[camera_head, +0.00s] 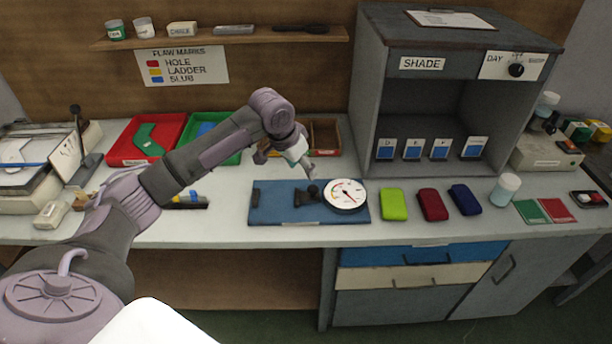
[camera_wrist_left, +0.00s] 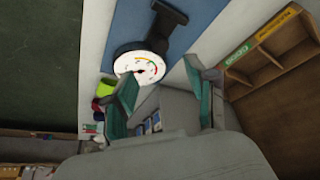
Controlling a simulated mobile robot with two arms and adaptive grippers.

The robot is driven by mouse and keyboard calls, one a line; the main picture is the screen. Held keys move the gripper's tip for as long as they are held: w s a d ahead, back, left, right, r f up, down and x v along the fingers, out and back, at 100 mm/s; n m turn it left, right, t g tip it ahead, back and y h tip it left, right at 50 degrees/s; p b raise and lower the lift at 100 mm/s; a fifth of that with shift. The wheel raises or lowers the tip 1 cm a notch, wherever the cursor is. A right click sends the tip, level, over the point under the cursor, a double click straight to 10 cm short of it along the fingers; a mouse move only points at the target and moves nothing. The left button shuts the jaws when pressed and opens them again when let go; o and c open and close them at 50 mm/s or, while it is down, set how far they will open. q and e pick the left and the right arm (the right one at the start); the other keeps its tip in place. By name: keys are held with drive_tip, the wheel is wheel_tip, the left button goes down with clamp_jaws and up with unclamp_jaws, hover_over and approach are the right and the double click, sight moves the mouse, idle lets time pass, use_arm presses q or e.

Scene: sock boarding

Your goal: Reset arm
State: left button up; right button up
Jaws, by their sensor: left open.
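My left arm reaches in from the left over the bench. My left gripper (camera_head: 300,162) hangs above the back edge of the blue board, apart from it. In the left wrist view the gripper (camera_wrist_left: 163,92) shows its two teal-padded fingers spread apart with nothing between them. The blue board (camera_head: 270,205) lies on the bench and carries a black fixture (camera_head: 307,196) and a round white dial gauge (camera_head: 345,194). The gauge also shows in the wrist view (camera_wrist_left: 140,68), beyond the fingers. My right gripper is not in view.
Red (camera_head: 118,152) and green (camera_head: 231,158) trays and a wooden divided box (camera_head: 325,136) stand behind. The grey SHADE cabinet (camera_head: 371,100) rises at the right. Lime (camera_head: 393,204), red (camera_head: 432,205) and blue (camera_head: 465,199) pads lie right of the gauge. A shelf (camera_head: 280,35) hangs above.

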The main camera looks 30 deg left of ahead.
use_arm(q)
drive_tip(key=shift+s+r, duration=0.25)
drive_tip(key=shift+r, duration=0.4)
